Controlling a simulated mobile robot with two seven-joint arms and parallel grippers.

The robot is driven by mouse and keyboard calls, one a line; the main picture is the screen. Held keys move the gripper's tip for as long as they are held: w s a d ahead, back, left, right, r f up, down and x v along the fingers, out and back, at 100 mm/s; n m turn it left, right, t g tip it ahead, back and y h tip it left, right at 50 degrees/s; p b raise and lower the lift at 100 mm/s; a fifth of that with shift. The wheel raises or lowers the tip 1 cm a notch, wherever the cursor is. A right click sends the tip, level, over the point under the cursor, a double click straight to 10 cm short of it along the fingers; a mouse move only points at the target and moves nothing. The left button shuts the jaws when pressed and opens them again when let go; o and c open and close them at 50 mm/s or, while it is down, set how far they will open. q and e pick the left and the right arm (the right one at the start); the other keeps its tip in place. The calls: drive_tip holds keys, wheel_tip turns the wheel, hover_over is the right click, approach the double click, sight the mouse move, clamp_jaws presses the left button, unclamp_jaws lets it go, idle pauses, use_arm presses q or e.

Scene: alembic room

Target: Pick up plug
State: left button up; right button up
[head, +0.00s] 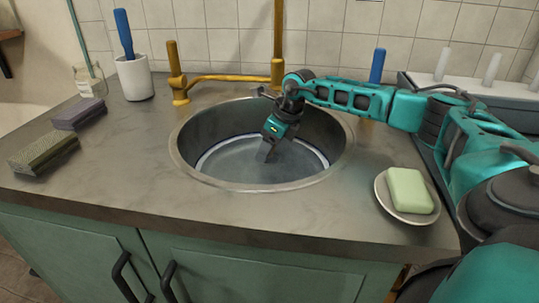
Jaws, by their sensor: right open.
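The round metal sink (187,170) is set into the grey counter, with a pale ring around its floor. My right gripper (267,153) points down into the sink from the right, fingers over the middle of the basin. It is open, and I see nothing held in it. I cannot make out a plug; the gripper covers part of the basin floor. I cannot tell whether the fingertips touch anything. My left gripper is not in view.
A brass tap (178,84) stands behind the sink. A white cup (134,80), a glass jar (89,82), a grey block (78,114) and an olive block (43,152) are left. Green soap (408,190) lies on a dish (395,209) at right. The front counter is clear.

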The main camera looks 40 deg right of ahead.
drive_tip(key=shift+c, duration=0.4)
clamp_jaws()
drive_tip(key=shift+r, duration=0.1)
wheel_tip(320, 180, up, 20)
drive_tip(key=p, duration=0.5)
